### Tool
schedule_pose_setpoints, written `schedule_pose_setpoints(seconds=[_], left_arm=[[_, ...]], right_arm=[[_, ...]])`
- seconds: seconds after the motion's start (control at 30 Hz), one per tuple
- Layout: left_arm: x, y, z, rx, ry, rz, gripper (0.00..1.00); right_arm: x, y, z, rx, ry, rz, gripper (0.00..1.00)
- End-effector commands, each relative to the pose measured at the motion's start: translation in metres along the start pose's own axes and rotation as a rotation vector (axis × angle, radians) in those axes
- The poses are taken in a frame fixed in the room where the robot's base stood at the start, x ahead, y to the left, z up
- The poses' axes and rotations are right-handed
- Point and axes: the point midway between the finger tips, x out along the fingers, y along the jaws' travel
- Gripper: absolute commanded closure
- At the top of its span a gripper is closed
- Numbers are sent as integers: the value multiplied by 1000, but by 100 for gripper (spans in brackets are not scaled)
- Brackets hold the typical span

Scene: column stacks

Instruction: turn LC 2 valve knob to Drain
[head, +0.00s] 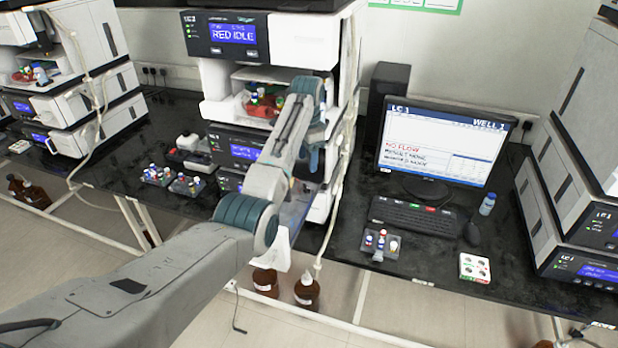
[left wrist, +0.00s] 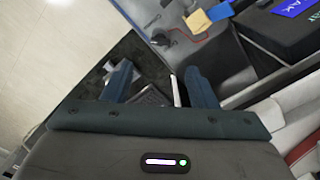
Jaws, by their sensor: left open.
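My left arm reaches across the middle instrument stack (head: 297,40) in the head view. Its gripper end is mostly hidden behind my own arm links there. In the left wrist view, my left gripper (left wrist: 160,84) is open, its two dark blue fingers apart with no object held between them. A dark round knob-like part (left wrist: 160,38) sits on a grey panel beyond the fingers, apart from them. Yellow (left wrist: 199,20) and blue tags lie beside it. I cannot read any Drain marking or tell the knob's setting.
A monitor (head: 443,142) with red "NO FLOW" text and a keyboard (head: 414,217) stand right of the stack. Vial racks (head: 183,180) lie on the black bench to its left. Brown bottles (head: 307,292) stand below. Another stack (head: 585,160) is at the right edge.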

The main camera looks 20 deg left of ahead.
Motion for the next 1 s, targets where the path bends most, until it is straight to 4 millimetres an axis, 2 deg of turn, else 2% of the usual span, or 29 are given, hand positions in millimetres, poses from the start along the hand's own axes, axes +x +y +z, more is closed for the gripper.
schedule_pose_setpoints(seconds=[0.13, 0.27, 0.37, 0.5, 0.67, 0.9, 1.0], left_arm=[[25, 0, 1, -1, -4, 3, 47], [50, 0, 2, -2, -4, 3, 47], [68, 0, 2, -2, -3, 2, 47], [85, 0, 1, -2, -1, 1, 47], [93, 0, 1, -2, 0, -1, 47], [94, -1, 1, -2, 0, -1, 47], [94, -1, 1, -2, 0, -1, 67]], right_arm=[[-19, 2, 22, -2, -29, 0, 64], [-29, 2, 34, -3, -46, 0, 64], [-34, 3, 31, -3, -44, 0, 64], [-36, 3, 16, -2, -26, 0, 64], [-36, 4, 3, -1, -9, 1, 64], [-36, 3, 11, -2, -18, 0, 64], [-37, 3, 16, -2, -25, 0, 64]])
